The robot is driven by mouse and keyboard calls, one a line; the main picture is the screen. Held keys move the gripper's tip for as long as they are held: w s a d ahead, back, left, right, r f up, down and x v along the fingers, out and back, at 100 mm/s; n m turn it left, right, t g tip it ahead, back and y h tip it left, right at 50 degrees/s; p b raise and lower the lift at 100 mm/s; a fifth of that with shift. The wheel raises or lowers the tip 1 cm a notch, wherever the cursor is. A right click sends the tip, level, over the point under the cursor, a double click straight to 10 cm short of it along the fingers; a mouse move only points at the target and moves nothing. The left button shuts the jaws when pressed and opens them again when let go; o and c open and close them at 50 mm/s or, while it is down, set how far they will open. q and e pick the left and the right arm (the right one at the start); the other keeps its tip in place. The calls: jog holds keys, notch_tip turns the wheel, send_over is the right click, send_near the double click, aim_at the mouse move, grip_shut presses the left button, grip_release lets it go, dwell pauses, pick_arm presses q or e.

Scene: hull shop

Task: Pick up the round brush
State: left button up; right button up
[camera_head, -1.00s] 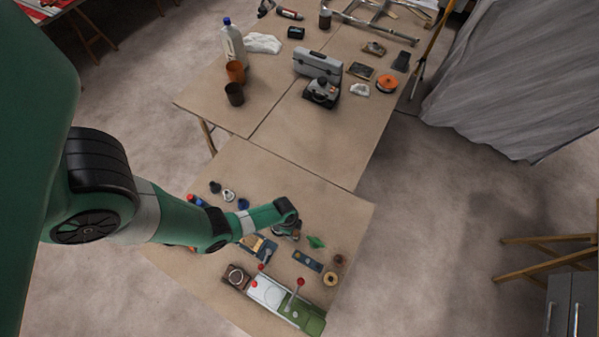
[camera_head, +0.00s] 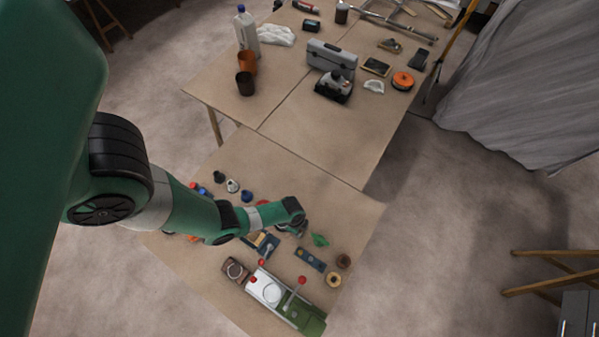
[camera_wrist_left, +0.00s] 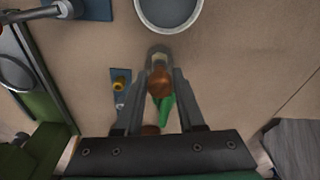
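What looks like the round brush is under my left gripper, with a brown wooden knob (camera_wrist_left: 160,82) and a paler, many-sided part above it in the left wrist view. My left gripper (camera_wrist_left: 158,76) has one finger on each side of the knob, with the fingers apart. I cannot tell whether they touch it. In the head view my left gripper (camera_head: 292,228) is low over the near table, and the brush is mostly hidden by the wrist. My right gripper is not in view.
A green piece (camera_head: 320,240) lies close beside the gripper. A blue bar (camera_head: 310,259) and a green-and-white machine with red-knobbed levers (camera_head: 285,299) are nearer the front. A round tin (camera_wrist_left: 168,12) stands past the fingertips. The far table's front half (camera_head: 315,140) is clear.

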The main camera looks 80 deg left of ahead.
pick_arm(q)
grip_shut()
jog(key=shift+r, duration=0.1)
